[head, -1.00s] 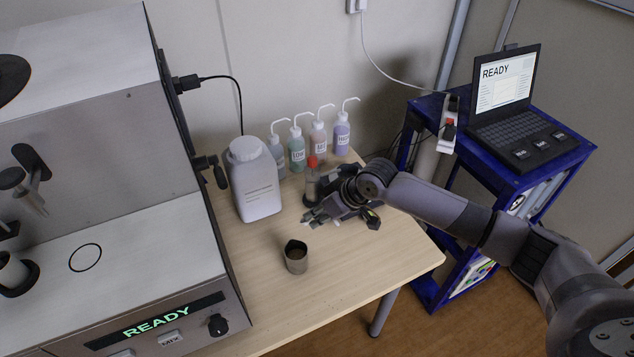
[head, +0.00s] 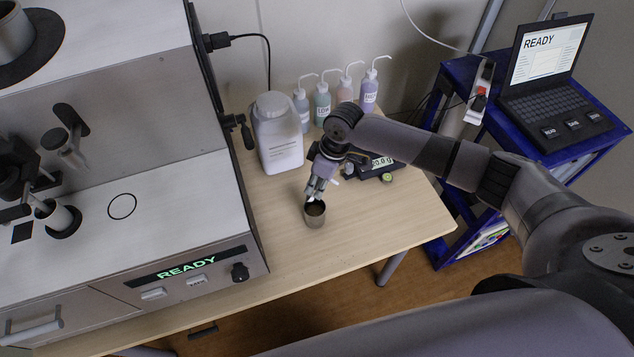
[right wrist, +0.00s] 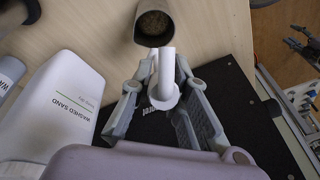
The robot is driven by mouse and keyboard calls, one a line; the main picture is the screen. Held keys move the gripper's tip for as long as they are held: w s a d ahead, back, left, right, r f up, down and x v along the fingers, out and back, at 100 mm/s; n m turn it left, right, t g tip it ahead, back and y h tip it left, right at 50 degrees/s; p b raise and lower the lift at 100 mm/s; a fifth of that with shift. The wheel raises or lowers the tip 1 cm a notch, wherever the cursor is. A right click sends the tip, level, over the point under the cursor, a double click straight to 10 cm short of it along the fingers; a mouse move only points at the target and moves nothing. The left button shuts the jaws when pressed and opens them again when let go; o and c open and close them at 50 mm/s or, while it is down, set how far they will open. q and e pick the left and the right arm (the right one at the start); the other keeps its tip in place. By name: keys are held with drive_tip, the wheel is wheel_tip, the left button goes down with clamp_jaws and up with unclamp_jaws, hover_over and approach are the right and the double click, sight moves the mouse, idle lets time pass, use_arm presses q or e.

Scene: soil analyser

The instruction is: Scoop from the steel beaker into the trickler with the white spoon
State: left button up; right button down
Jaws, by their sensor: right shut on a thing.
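The steel beaker (head: 314,219) stands on the wooden table with brown grainy matter inside; it also shows in the right wrist view (right wrist: 154,27). My right gripper (head: 317,187) is just above and behind it, shut on the white spoon (right wrist: 164,72). The spoon's white handle reaches the beaker's near rim in the wrist view; I cannot make out its bowl or whether it is inside. I cannot make out the trickler; my right arm covers part of the table behind the beaker. A grey claw-like shape (right wrist: 304,46) at the wrist view's right edge may be my left gripper.
A white washed sand bottle (head: 277,135) and several wash bottles (head: 322,104) stand behind the beaker. A black balance (head: 368,171) is to its right. The analyser (head: 150,215) fills the left. The front table strip is clear.

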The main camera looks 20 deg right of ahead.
wheel_tip(320, 180, down, 2)
drive_tip(key=shift+f+b, duration=0.1)
drive_tip(key=shift+b, duration=0.7)
drive_tip(key=shift+f+b, duration=1.75)
drive_tip(key=shift+f, duration=1.7)
drive_tip(key=shift+s+f, duration=0.1)
drive_tip(key=shift+s, duration=0.1)
